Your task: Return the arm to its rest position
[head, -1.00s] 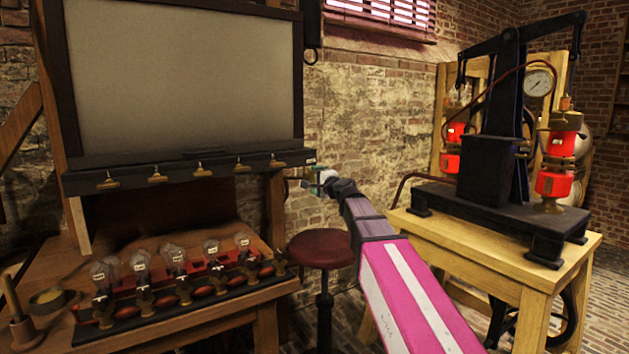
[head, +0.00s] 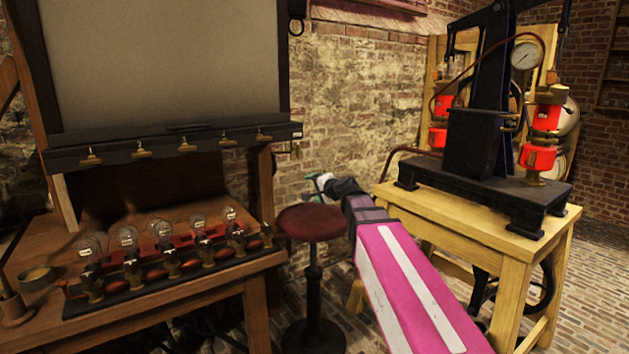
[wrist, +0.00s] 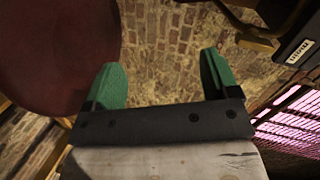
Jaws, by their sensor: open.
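My gripper (head: 319,187) is at the end of my pink and grey arm in the head view, above and just right of the red stool. In the wrist view my gripper (wrist: 165,85) shows two green fingers spread apart with nothing between them. Brick wall shows beyond the fingers. The gripper appears clear of the stool, the bench and the pump table.
A round red stool (head: 311,222) stands below my gripper. A wooden bench (head: 215,296) with a row of labelled glass bulbs and a framed board (head: 160,60) is at left. A wooden table (head: 450,222) bears a black pump (head: 478,140) at right.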

